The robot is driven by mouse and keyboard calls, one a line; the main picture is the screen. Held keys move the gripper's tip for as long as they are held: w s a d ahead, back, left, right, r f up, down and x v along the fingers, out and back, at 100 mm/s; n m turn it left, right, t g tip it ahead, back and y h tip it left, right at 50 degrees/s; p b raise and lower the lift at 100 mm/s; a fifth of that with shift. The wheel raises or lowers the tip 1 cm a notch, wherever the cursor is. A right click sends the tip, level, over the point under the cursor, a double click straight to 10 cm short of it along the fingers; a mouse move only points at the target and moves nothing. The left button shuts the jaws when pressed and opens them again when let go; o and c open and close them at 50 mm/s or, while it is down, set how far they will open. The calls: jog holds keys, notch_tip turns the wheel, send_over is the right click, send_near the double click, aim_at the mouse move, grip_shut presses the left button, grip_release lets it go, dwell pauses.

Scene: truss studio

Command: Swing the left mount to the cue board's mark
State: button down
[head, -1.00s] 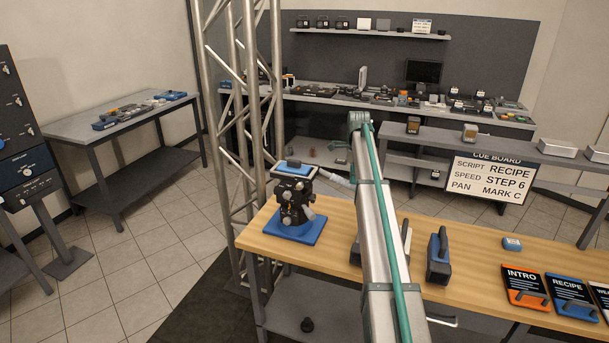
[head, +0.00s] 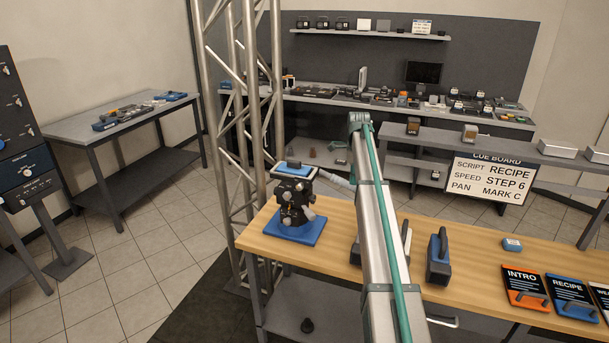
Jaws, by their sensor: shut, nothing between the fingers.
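The left mount (head: 294,196) is a dark pan head with a blue top plate and grey knobs. It stands on a blue base (head: 293,232) at the left end of the wooden bench. The cue board (head: 491,179) reads script RECIPE, speed STEP 6, pan MARK C. The marks on the mount are too small to read. My gripper is not visible; my own arm link crosses the middle of the view and hides what lies behind it.
A metal truss (head: 243,110) rises just left of the wooden bench (head: 335,235). INTRO (head: 524,285) and RECIPE (head: 570,293) cards lie farther right. A grey side table (head: 122,118) stands at left.

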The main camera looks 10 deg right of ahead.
aim_at(350, 186)
jog(key=shift+f, duration=0.25)
jog(key=shift+f+b, duration=0.7)
jog(key=shift+f, duration=2.15)
jog(key=shift+w, duration=0.15)
jog(key=shift+w+d, duration=0.25)
jog(key=shift+w, duration=0.8)
jog(key=shift+w+d, duration=0.2)
jog(key=shift+w, duration=0.85)
